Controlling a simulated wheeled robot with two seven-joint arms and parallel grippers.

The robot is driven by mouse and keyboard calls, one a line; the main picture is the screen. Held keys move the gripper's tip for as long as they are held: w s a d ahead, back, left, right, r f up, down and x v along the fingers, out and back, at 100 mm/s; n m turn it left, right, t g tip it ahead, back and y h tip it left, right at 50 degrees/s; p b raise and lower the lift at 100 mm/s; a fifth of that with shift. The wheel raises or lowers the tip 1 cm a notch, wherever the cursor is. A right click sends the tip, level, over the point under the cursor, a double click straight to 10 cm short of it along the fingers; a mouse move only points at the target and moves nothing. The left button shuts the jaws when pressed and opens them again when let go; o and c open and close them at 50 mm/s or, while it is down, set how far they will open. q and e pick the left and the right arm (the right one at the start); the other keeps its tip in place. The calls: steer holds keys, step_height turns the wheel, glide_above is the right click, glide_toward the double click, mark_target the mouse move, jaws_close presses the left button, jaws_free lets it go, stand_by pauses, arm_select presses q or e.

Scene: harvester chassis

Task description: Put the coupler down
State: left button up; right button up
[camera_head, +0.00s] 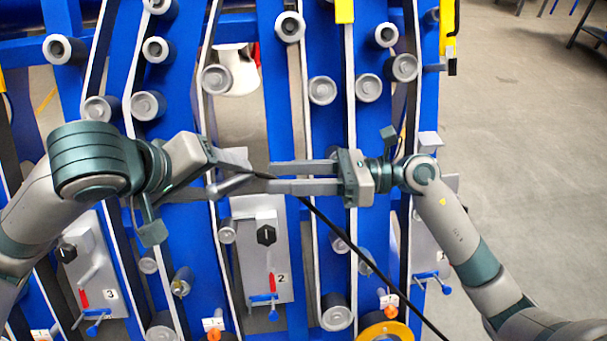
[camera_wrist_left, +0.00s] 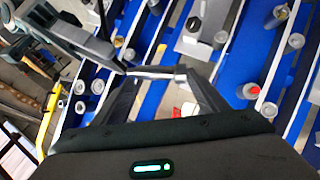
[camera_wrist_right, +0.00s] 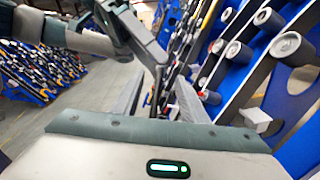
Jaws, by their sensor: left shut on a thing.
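The coupler (camera_head: 236,183) is a short silver rod with a black cable running from its right end. My left gripper (camera_head: 228,172) is shut on it, holding it in front of the blue chassis. In the left wrist view the coupler (camera_wrist_left: 155,73) lies crosswise between the left fingertips (camera_wrist_left: 158,78). My right gripper (camera_head: 275,178) reaches in from the right with its fingers apart and pointing left, close to the coupler's cable end. In the right wrist view its fingers (camera_wrist_right: 158,95) stand apart with a dark strip visible between them. Whether it touches the cable is unclear.
Blue chassis beams (camera_head: 277,110) with several grey rollers (camera_head: 323,90) fill the middle. A grey panel marked 2 (camera_head: 283,278) sits below the grippers, and one marked 3 (camera_head: 110,295) at lower left. The black cable (camera_head: 350,245) hangs toward lower right. Bare floor (camera_head: 530,130) lies right.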

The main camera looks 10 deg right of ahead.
mark_target(251, 178)
steer(key=a, duration=0.5)
steer(key=w+a, duration=0.1)
steer(key=a, duration=0.1)
steer(key=shift+w+a, duration=0.1)
steer(key=shift+a, duration=0.15)
jaws_close()
arm_select(q)
steer(key=o, duration=1.2)
steer(key=shift+r, duration=0.1)
step_height(251, 178, up, 10)
